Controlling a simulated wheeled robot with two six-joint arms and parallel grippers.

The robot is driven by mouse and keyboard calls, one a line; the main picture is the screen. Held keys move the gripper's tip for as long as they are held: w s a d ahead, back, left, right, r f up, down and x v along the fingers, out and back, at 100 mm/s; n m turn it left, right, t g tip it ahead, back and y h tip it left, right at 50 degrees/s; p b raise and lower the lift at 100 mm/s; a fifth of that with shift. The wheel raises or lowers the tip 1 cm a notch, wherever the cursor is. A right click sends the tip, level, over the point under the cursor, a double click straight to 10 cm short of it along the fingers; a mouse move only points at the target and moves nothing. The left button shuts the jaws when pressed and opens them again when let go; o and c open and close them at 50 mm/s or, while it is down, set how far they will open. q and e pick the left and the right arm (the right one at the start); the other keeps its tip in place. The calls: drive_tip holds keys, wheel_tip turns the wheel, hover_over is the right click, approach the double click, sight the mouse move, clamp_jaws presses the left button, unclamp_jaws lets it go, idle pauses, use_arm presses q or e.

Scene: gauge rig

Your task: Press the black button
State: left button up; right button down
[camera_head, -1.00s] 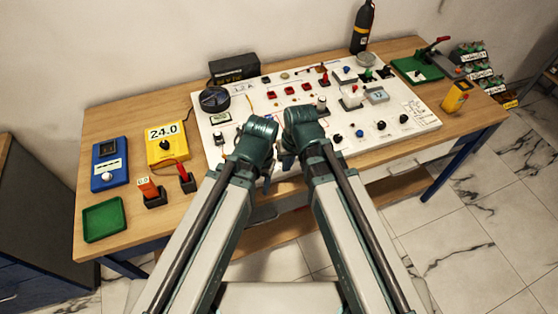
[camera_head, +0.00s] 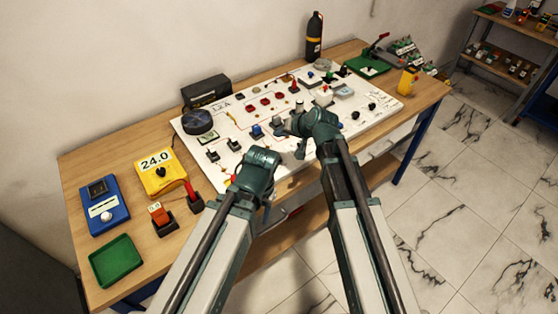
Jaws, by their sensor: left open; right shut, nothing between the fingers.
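A white panel (camera_head: 215,170) with many switches, knobs and buttons lies on the wooden table. Small round black knobs or buttons (camera_head: 371,106) sit on its right part; I cannot tell which one is the black button. My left gripper (camera_head: 262,177) is open near the panel's front edge, lower in the view. My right gripper (camera_head: 301,140) is shut and empty over the panel's middle, left of those black parts. The arms hide part of the panel's front, and the fingertips are hard to make out.
On the table's left are a yellow meter (camera_head: 161,174), a blue box (camera_head: 104,205), a green tray (camera_head: 115,262) and red-handled parts (camera_head: 193,198). A black bottle (camera_head: 314,37) stands behind the panel. A yellow device (camera_head: 408,82) stands at the right. A shelf (camera_head: 515,45) stands further right.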

sight(280, 160)
drive_tip(key=shift+f, duration=0.1)
wheel_tip(280, 160, down, 9)
drive_tip(key=b, duration=0.8)
drive_tip(key=shift+b, duration=0.4)
idle(1.5)
drive_tip(key=shift+f+b, duration=0.25)
drive_tip(key=shift+b, duration=0.15)
drive_tip(key=shift+f+b, duration=0.5)
idle(0.6)
drive_tip(key=shift+r, duration=0.1)
drive_tip(key=shift+r+p, duration=0.85)
drive_tip(key=shift+p, duration=0.1)
